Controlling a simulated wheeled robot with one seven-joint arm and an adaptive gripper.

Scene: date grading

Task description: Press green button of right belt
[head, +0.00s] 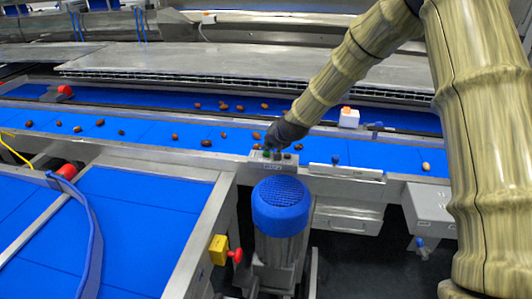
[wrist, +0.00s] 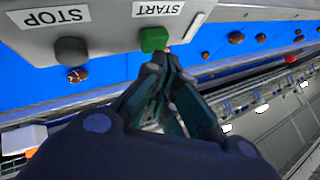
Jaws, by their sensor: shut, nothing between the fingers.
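A grey control box (head: 258,163) sits on the frame of the blue belt, above a blue-capped motor. In the wrist view the box (wrist: 105,25) appears upside down, with a green button (wrist: 152,40) by the START label and a dark button (wrist: 72,51) by the STOP label. My gripper (wrist: 166,60) is shut and empty, its fingertips right by the edge of the green button. I cannot tell whether they touch it. In the head view my gripper (head: 277,143) is just above the box and partly hides its buttons.
Brown dates (head: 175,137) lie scattered on the blue belts (head: 75,142). A blue-capped motor (head: 281,206) stands below the box. A yellow box with a red knob (head: 219,250) is at lower left of it. A white box (head: 349,118) with an orange top is behind, to the right.

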